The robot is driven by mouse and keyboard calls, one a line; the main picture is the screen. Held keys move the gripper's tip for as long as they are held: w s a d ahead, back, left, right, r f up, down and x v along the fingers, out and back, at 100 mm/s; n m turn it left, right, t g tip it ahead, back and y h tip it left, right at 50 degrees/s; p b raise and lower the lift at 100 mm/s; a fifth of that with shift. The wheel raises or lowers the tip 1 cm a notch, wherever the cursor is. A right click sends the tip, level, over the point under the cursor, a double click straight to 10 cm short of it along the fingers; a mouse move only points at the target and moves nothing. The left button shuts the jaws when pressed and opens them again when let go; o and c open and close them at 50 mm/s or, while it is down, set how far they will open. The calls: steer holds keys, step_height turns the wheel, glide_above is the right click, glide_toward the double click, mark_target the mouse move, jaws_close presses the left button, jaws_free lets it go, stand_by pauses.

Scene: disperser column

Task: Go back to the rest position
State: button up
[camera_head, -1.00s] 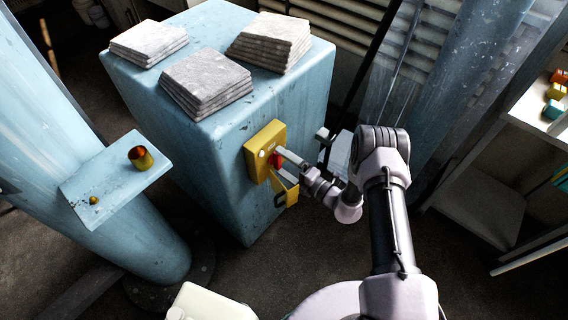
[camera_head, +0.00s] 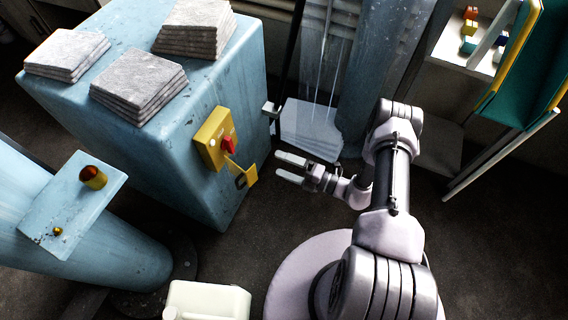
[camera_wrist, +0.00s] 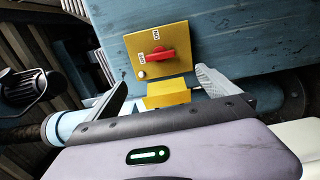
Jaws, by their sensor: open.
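My gripper (camera_head: 282,167) is open and empty, to the right of the yellow switch box (camera_head: 208,138) and apart from it. The box is fixed to the side of the blue cabinet (camera_head: 175,125). It carries a red switch handle (camera_head: 228,145), and a yellow flap (camera_head: 240,172) hangs open below it. The flap (camera_wrist: 168,94) is partly hidden by my gripper's body.
Several stacks of grey slabs (camera_head: 137,85) lie on the cabinet. A cream canister (camera_head: 207,300) stands at the bottom. A white shelf (camera_head: 455,50) is at upper right. Dark floor lies around my arm.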

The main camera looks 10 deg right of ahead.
steer(key=s+a+r+n+g+h, duration=0.15)
steer(key=r+n+g, duration=0.25)
steer(key=r+n, duration=0.4)
steer(key=s+a+r+n+g, duration=0.2)
steer(key=a+r+n+g, duration=0.15)
steer(key=r+n, duration=0.5)
steer(key=s+a+r+n+g+h, duration=0.15)
steer(key=r+n+g, duration=0.35)
steer(key=r, duration=0.6)
steer(key=s+d+r+n+t+h, duration=0.2)
steer(key=s+r+n, duration=0.4)
steer(key=n, duration=0.3)
steer(key=s+d+r+n+t+h, duration=0.3)
steer(key=s+r+n+t+h, duration=0.2)
steer(key=s+r+n+h, duration=0.1)
steer(key=s+n+h, duration=0.1)
steer(key=s+n, duration=0.1)
steer(key=shift+s+r+n, duration=0.3)
steer(key=shift+r+n, duration=0.05)
steer(key=shift+r, duration=0.05)
